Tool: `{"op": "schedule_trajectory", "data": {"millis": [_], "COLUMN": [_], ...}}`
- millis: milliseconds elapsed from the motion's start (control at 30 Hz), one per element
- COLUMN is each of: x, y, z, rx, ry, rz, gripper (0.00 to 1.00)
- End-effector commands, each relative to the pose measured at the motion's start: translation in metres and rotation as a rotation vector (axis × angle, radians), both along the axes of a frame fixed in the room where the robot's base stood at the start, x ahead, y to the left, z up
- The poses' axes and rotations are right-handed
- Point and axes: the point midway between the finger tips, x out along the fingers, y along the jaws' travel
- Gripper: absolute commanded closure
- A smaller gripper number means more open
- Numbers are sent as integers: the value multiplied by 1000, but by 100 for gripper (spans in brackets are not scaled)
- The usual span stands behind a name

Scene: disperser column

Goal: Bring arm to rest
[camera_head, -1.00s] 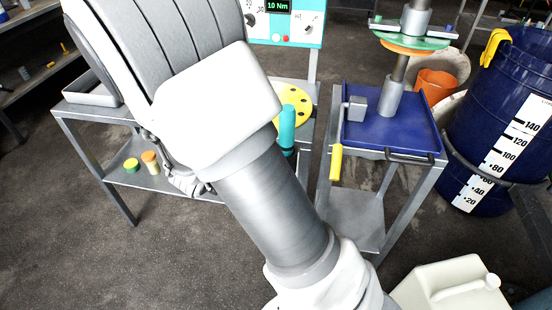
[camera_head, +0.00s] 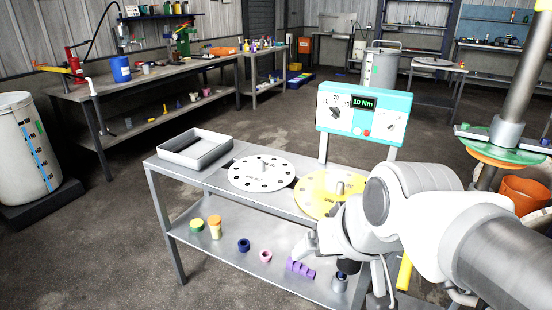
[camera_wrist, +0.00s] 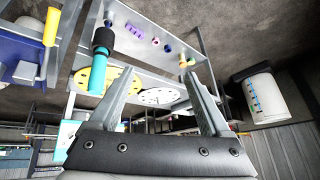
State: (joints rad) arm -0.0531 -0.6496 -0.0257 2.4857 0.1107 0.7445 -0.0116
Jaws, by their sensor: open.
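My gripper (camera_wrist: 158,75) is open in the wrist view, its two fingers spread with nothing held between them. A teal cylinder with a black end (camera_wrist: 97,75) shows just left of the left finger; I cannot tell how far apart they are. In the head view my arm reaches in from the right, bent over the right end of the grey metal table (camera_head: 160,195). The wrist covers part of the yellow perforated disc (camera_head: 318,188). The fingertips cannot be made out clearly there.
The table carries a white perforated disc (camera_head: 262,172), a grey tray (camera_head: 195,148) and a teal torque panel (camera_head: 362,113). Several small coloured parts, including a purple piece (camera_head: 300,268), lie on its lower shelf. A green disc on a column (camera_head: 505,137) stands right.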

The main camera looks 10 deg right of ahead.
Motion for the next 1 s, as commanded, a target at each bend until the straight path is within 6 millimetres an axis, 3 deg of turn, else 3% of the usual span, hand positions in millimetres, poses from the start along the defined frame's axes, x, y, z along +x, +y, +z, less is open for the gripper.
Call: {"op": "schedule_trajectory", "data": {"millis": [100,200,633,767,1000], "x": [-27,-37,-40,-40,-39], "y": [-17,-23,-25,-25,-25], "z": [1,0,5,22,80], "rx": [-78,-111,-117,-117,-117], "ry": [40,61,68,68,68], "rz": [-6,-10,-10,-10,-10], "gripper": [19,19,19,19,19]}}
